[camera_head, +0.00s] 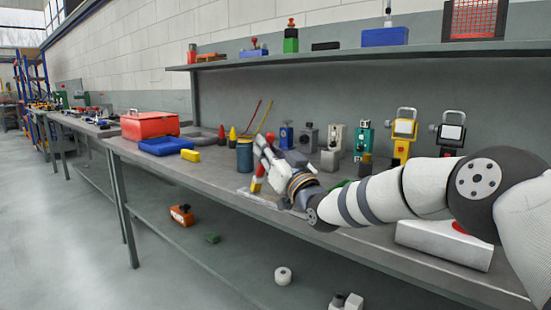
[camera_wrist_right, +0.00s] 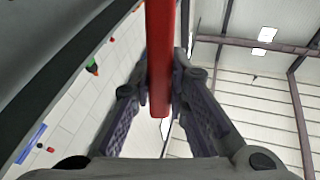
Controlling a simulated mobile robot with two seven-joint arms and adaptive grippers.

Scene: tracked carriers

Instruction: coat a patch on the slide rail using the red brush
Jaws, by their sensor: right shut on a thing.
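My right gripper (camera_head: 262,150) is over the workbench, and its fingers are shut on the red brush. In the right wrist view the red handle (camera_wrist_right: 160,60) runs between the two fingers. In the head view a red part of the brush (camera_head: 260,170) shows below the fingers, with a yellow part (camera_head: 255,186) under it. A pale, flat metal piece (camera_head: 252,197), perhaps the slide rail, lies at the bench's front below the brush. My gripper and arm hide part of it. I cannot tell whether the brush touches it. My left gripper is not in view.
A blue can (camera_head: 244,158) with thin sticks stands just left of the gripper. Lamps, including a yellow one (camera_head: 403,133), stand behind my arm. A shelf (camera_head: 350,54) hangs above.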

